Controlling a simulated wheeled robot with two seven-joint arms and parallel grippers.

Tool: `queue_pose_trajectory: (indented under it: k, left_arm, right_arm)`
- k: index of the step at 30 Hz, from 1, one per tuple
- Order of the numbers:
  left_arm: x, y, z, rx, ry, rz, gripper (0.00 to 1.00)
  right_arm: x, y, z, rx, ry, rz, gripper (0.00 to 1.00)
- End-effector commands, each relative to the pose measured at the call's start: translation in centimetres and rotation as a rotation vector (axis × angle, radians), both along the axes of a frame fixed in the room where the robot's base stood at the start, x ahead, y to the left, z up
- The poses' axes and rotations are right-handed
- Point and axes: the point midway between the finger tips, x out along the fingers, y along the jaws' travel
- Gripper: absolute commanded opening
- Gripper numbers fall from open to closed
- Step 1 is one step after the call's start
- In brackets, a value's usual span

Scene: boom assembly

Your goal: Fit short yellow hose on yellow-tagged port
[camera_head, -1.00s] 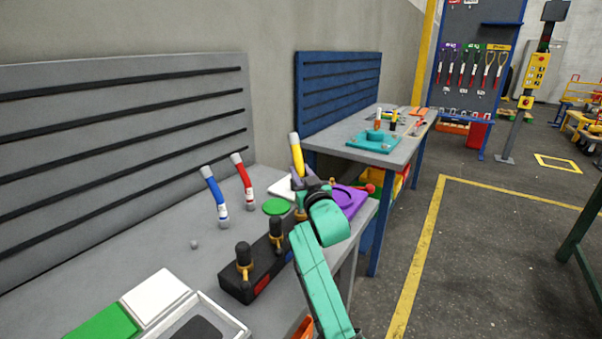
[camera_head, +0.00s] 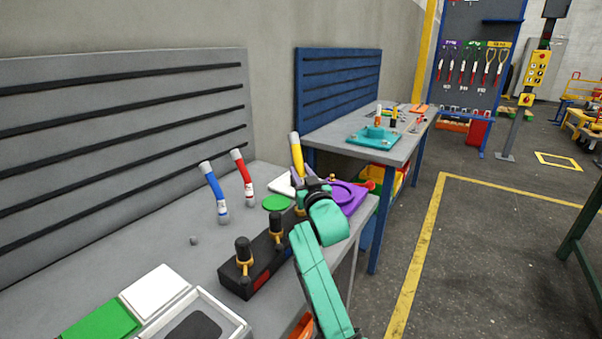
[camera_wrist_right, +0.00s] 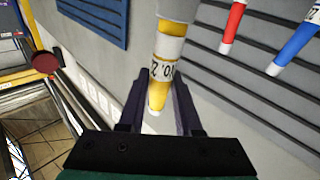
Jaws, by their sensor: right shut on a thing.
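The short yellow hose (camera_head: 297,157) has a pale grey upper end and stands nearly upright above the grey bench. My right gripper (camera_head: 302,182) is shut on its lower part; the right wrist view shows the hose (camera_wrist_right: 163,70), with a printed white band, between the two fingers (camera_wrist_right: 159,103). A black block (camera_head: 250,278) on the bench carries black-topped ports with gold fittings (camera_head: 245,258), in front of the held hose. My right arm hides the block's far end. I cannot make out a yellow tag. My left gripper is out of view.
A blue hose (camera_head: 215,192) and a red hose (camera_head: 243,177) stand on the bench to the left. A green disc (camera_head: 276,202) and a purple part (camera_head: 350,195) lie near the gripper. A tray (camera_head: 235,325) is at the front.

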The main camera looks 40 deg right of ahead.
Motion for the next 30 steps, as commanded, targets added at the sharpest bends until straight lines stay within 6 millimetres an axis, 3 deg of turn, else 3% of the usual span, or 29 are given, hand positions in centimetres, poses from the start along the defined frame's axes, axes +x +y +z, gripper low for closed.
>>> queue_pose_trajectory:
  k: [27,28,30]
  left_arm:
    - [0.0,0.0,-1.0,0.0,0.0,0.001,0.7]
    - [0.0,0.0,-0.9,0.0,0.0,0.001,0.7]
    - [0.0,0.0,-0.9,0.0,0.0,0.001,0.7]
  right_arm:
    - [0.0,0.0,-1.4,-0.001,-0.003,-0.001,0.0]
    - [0.0,0.0,-1.4,-0.001,-0.003,-0.001,0.41]
    - [0.0,0.0,-1.3,-0.001,-0.003,-0.001,0.67]
